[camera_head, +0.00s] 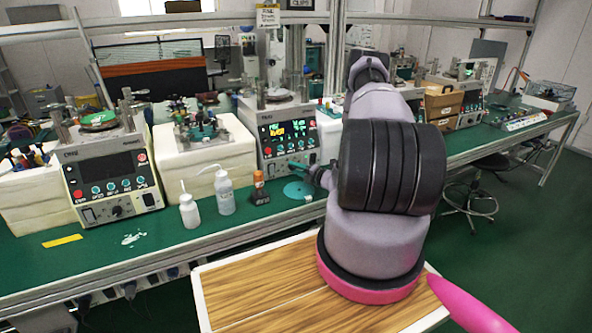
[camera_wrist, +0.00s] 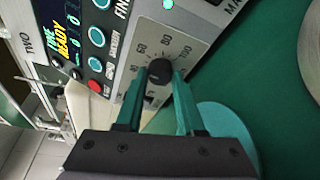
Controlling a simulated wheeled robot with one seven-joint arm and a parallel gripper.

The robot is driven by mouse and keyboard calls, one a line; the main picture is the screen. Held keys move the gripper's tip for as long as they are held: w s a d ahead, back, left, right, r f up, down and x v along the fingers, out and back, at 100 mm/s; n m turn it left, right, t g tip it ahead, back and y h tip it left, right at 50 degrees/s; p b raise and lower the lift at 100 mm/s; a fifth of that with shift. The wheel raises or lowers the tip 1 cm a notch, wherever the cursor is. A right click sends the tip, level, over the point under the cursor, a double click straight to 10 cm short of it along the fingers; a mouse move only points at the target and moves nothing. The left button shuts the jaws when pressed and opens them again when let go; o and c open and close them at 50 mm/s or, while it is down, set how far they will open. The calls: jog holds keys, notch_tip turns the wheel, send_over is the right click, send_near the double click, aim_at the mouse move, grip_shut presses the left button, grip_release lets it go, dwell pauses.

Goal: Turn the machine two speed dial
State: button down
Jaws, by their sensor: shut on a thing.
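Machine two (camera_head: 268,132), a pale lapping machine with a lit display, stands on the green bench in the head view. Its front panel (camera_wrist: 120,50) fills the upper part of the wrist view, turned sideways, with "TWO" and "READY" legible. The black speed dial (camera_wrist: 159,71) sits on a pale plate with a printed number scale. My gripper (camera_wrist: 158,80) is shut on the dial, one green finger on each side. In the head view my gripper (camera_head: 308,172) is at the lower right of the machine's panel, and the dial is not clear there.
White bottles (camera_head: 224,194) and a small brown bottle (camera_head: 260,187) stand on the bench left of my gripper. A green disc (camera_head: 298,190) lies just below it. Machine one (camera_head: 104,170) stands at left. Wooden boxes (camera_head: 440,103) are farther right.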

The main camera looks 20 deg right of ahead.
jog(key=shift+f+m+t+y, duration=0.15)
jog(key=shift+m+t+y, duration=0.3)
jog(key=shift+m, duration=1.45)
jog(key=shift+d, duration=0.1)
jog(key=c, duration=0.5)
grip_release()
jog(key=v, duration=1)
jog(key=shift+s, duration=0.45)
jog(key=shift+d, duration=0.1)
